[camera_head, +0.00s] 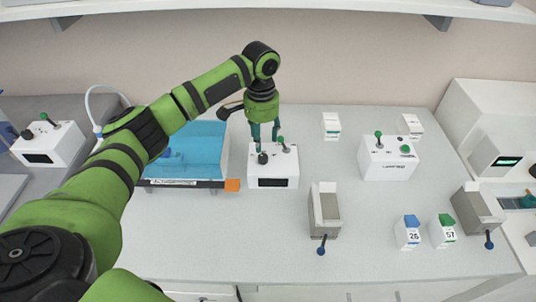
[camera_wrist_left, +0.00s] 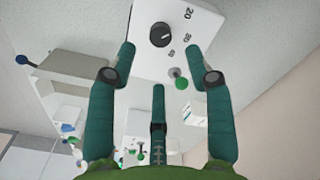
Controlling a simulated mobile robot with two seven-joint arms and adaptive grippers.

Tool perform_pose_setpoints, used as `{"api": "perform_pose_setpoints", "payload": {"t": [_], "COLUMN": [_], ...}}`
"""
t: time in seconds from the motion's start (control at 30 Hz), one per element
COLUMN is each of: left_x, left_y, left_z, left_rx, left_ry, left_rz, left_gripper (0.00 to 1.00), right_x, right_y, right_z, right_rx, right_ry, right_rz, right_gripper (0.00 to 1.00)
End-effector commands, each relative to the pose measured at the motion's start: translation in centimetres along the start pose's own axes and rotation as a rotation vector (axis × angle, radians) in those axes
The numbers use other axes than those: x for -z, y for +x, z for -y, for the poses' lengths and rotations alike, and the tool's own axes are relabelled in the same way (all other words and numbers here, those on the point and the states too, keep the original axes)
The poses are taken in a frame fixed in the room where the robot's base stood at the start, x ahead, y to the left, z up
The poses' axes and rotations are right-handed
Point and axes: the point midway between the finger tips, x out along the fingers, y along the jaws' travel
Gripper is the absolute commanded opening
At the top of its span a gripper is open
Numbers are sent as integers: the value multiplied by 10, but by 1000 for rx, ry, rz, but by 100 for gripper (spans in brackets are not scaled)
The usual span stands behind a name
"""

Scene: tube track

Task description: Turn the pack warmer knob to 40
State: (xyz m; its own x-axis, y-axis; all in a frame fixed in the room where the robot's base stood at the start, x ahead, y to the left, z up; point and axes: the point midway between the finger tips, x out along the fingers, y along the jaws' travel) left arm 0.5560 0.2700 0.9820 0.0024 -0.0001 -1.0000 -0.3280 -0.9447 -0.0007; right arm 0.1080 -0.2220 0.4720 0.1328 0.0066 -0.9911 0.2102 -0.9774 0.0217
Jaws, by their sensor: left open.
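A white box (camera_head: 284,181) with a dark display on its front stands mid-table. On its top are a black knob (camera_head: 263,158) and a lever with a green ball (camera_head: 281,140). The pointer appears to face roughly toward 30. My left gripper (camera_head: 265,142) is open and empty, pointing down just above and behind the knob. Its fingers (camera_wrist_left: 162,52) show apart, with the green-ball lever (camera_wrist_left: 181,83) between them. My right gripper is not in view.
A similar knobbed box (camera_head: 48,146) is far left. Another white box (camera_head: 388,160) and a grey holder (camera_head: 325,210) stand right. The front-left table is clear.

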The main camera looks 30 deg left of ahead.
Motion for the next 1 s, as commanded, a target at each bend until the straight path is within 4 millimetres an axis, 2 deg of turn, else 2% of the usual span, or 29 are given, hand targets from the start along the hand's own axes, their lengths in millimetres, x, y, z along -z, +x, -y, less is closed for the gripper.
{"api": "perform_pose_setpoints", "payload": {"t": [0.03,0.1,0.2,0.37,0.5,0.63,0.83,0.87,0.9,0.97,1.0], "left_x": [0,-1,-1,-1,-1,0,0,0,0,0,0], "left_y": [6,12,26,50,65,71,71,71,71,71,71], "left_z": [0,0,-1,-1,0,0,0,0,0,0,0], "left_rx": [0,-1,-1,0,1,1,1,1,1,1,1], "left_ry": [0,0,1,1,1,2,2,2,2,2,2], "left_rz": [2,4,5,3,3,1,0,0,0,0,1], "left_gripper": [52,52,52,52,52,52,52,48,32,8,0], "right_x": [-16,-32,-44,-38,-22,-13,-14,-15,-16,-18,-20], "right_y": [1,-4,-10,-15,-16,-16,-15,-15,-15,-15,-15], "right_z": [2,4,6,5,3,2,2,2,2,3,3], "right_rx": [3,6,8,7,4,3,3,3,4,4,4], "right_ry": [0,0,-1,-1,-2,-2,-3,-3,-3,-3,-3], "right_rz": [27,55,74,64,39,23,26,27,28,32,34], "right_gripper": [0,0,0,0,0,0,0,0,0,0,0]}}
